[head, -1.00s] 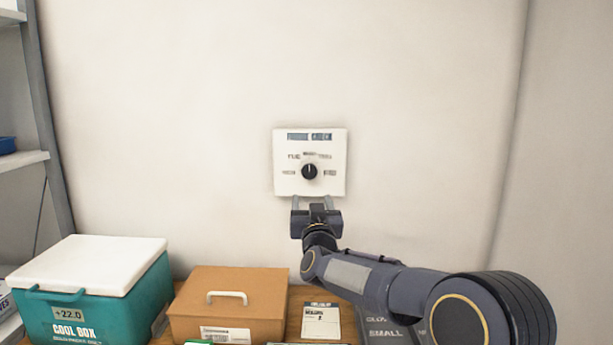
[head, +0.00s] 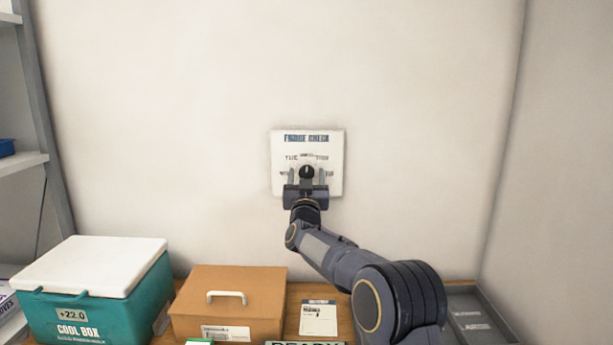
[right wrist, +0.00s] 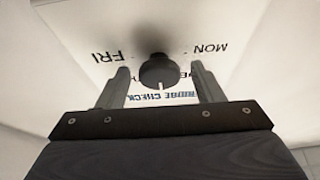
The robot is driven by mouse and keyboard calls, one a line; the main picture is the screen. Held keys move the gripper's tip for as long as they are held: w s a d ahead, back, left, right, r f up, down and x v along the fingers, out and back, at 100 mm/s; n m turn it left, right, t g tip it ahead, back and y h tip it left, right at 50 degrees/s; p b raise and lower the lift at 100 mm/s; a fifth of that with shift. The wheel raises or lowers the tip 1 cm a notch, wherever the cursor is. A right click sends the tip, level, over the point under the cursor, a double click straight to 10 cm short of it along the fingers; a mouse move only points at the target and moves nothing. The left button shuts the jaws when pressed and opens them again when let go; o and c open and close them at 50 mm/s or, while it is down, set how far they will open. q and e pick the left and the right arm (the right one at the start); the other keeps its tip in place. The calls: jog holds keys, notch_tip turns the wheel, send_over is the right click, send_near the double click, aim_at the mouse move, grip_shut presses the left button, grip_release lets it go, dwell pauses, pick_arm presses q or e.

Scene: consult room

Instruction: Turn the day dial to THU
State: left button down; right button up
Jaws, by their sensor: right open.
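The day dial is a round black knob (head: 306,171) on a white wall plate (head: 336,178) headed "FRIDGE CHECK". Day labels ring it; TUE is at the upper left and THU at the upper right. Its white pointer mark faces up, toward the heading. My right gripper (head: 306,177) is open at the plate, with one finger on each side of the knob. In the right wrist view the plate is upside down, with FRI left and MON right; the knob (right wrist: 158,72) sits between the spread fingers (right wrist: 160,82), with gaps on both sides. My left gripper is out of view.
Below the plate, a table holds a teal cool box (head: 105,310) with a white lid, a brown case (head: 245,288) with a handle, a white card (head: 318,319) and a grey tray (head: 470,315). A shelf stands at the left. The wall around the plate is clear.

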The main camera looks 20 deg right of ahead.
jog(key=c, duration=1)
jog(key=shift+o, duration=0.2)
jog(key=shift+m, duration=0.4)
jog(key=shift+m+g+h+b, duration=0.3)
jog(key=shift+m+h, duration=0.2)
jog(key=shift+m, duration=0.2)
jog(key=m+g+h, duration=0.1)
jog(key=m, duration=0.2)
jog(key=shift+a+m+h, duration=0.1)
jog(key=shift+m+h, duration=0.2)
jog(key=m+g+h, duration=0.1)
jog(key=m, duration=0.2)
jog(key=shift+r+m, duration=0.1)
jog(key=shift+m, duration=0.2)
jog(key=shift+a+m+g+h+p, duration=0.1)
jog(key=shift+m+g+h+p, duration=0.2)
jog(key=shift+m+g, duration=0.5)
jog(key=shift+m+g+h+p, duration=0.2)
jog(key=shift+m+g+p, duration=0.15)
jog(key=shift+m, duration=0.85)
jog(key=shift+w+m, duration=0.1)
jog(key=shift+m, duration=0.2)
